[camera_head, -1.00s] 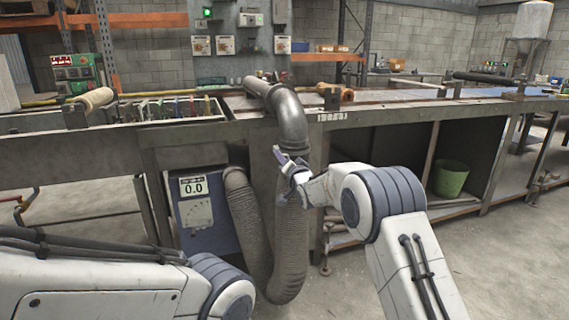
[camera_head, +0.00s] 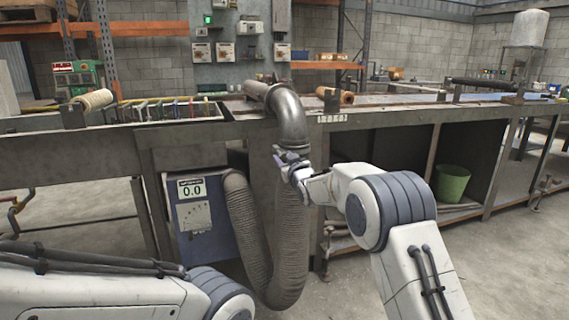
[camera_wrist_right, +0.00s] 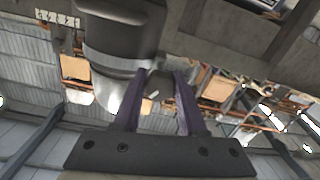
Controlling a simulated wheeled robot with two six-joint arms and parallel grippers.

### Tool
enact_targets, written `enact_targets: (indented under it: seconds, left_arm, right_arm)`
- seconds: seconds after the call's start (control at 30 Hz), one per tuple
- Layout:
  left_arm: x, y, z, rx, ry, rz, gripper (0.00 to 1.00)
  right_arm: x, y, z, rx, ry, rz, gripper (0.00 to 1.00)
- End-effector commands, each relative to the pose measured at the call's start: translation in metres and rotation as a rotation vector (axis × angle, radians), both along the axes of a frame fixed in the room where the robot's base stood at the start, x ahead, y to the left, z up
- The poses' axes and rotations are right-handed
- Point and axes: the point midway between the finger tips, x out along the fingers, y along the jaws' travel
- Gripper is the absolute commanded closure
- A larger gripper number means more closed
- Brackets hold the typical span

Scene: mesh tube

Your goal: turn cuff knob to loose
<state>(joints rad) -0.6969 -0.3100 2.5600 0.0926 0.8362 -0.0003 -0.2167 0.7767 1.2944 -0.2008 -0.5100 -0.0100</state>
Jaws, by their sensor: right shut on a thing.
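The grey metal elbow pipe (camera_head: 288,112) bends down over the bench edge to a cuff (camera_head: 294,146), with the ribbed mesh hose (camera_head: 288,235) hanging below it. My right gripper (camera_head: 279,154) is at the left front of the cuff. In the right wrist view its two purple fingers (camera_wrist_right: 160,84) are shut on a small dark knob (camera_wrist_right: 158,80) beside the dark, round pipe end (camera_wrist_right: 122,42). The knob is mostly hidden by the fingers, and its setting cannot be read. My left gripper is out of view; only part of my left arm shows at the lower left.
The blue unit (camera_head: 202,225) with a 0.0 display stands under the bench (camera_head: 375,118), left of the hose. A green bin (camera_head: 452,183) stands on the lower shelf at the right. The floor (camera_head: 490,270) at the right front is clear.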

Motion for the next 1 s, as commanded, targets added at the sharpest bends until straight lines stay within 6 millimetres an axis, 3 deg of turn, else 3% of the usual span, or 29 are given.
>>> enact_targets:
  seconds: [1.0]
  left_arm:
    - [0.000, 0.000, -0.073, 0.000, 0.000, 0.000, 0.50]
  right_arm:
    - [0.000, -0.002, -0.006, -0.922, -0.293, 0.000, 1.00]
